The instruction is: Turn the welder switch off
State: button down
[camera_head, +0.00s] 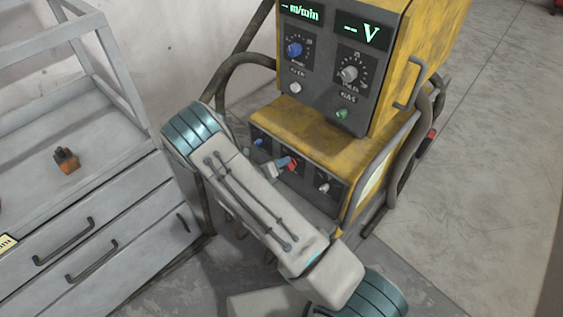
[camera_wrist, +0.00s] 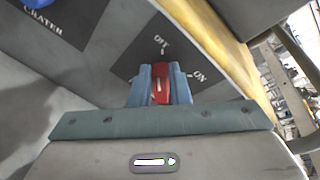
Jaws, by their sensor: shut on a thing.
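The yellow and grey welder (camera_head: 290,127) stands in the middle of the head view, with a lower front panel of knobs. Its red switch (camera_wrist: 160,84) sits on a dark plate marked OFF above and ON to the right in the wrist view. The switch's long side points roughly up toward the OFF mark. My gripper (camera_wrist: 161,82) is shut on the red switch, with one blue-grey finger on each side. In the head view my gripper (camera_head: 284,165) reaches the lower panel, and the red switch (camera_head: 291,163) is partly hidden by it.
A blue knob (camera_head: 259,142) and a pale knob (camera_head: 323,187) flank the switch. The welder's upper box (camera_head: 340,105) overhangs behind. A grey drawer cabinet (camera_head: 110,215) stands left, with a small orange-brown object (camera_head: 67,160) on it. Hoses (camera_head: 402,160) hang on the right; floor beyond is clear.

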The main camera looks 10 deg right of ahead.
jog(key=c, duration=1.4)
grip_release()
jog(key=shift+o, duration=0.2)
jog(key=shift+a, duration=0.1)
jog(key=v, duration=1.3)
jog(key=shift+s+a, duration=0.2)
jog(key=shift+a, duration=0.15)
jog(key=shift+r, duration=0.1)
jog(key=s+d+r+m+g+y+p, duration=0.2)
jog(key=s+d+r+m+g, duration=0.3)
jog(key=r+m, duration=0.4)
jog(key=s+d+r+m+g+y+p, duration=0.15)
jog(key=s+d+r+m+g, duration=0.25)
jog(key=d+r+m, duration=0.45)
jog(key=s+a+r+m+t+y+p, duration=0.1)
jog(key=s+r+m+t+y+p, duration=0.2)
jog(key=s+r+m+y, duration=0.5)
jog(key=s+r+m, duration=0.4)
jog(key=r+m, duration=0.3)
jog(key=m, duration=0.2)
jog(key=shift+s, duration=0.15)
